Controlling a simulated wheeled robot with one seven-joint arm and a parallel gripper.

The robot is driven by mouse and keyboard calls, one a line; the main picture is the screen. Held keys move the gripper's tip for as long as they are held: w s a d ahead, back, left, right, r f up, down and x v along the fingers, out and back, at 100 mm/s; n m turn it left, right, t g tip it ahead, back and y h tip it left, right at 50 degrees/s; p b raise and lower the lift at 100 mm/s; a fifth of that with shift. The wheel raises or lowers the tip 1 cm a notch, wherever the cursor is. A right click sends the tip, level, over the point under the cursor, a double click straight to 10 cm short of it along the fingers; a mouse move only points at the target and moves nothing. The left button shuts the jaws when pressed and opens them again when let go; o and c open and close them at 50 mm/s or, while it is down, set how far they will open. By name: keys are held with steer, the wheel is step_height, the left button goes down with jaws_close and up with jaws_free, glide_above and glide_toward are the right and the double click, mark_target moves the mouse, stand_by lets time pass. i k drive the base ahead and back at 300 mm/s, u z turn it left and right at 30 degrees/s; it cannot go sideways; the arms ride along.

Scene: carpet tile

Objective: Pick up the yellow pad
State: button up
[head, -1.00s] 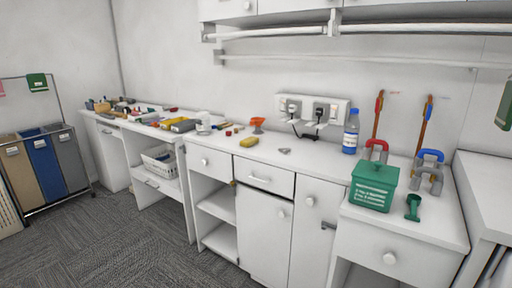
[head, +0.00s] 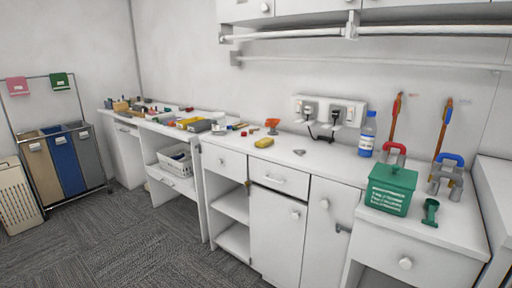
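My gripper is not in the head view.
An orange item (head: 272,126) stands just behind the pad, and a small grey piece (head: 299,152) lies to its right. A blue-labelled bottle (head: 367,134) and a green box (head: 390,189) stand farther right. Grey carpet (head: 150,240) is clear before the cabinets.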

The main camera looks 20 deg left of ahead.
mark_target(265, 142)
steer(key=u, duration=1.7)
steer(key=i, duration=3.05)
steer(key=z, duration=2.75)
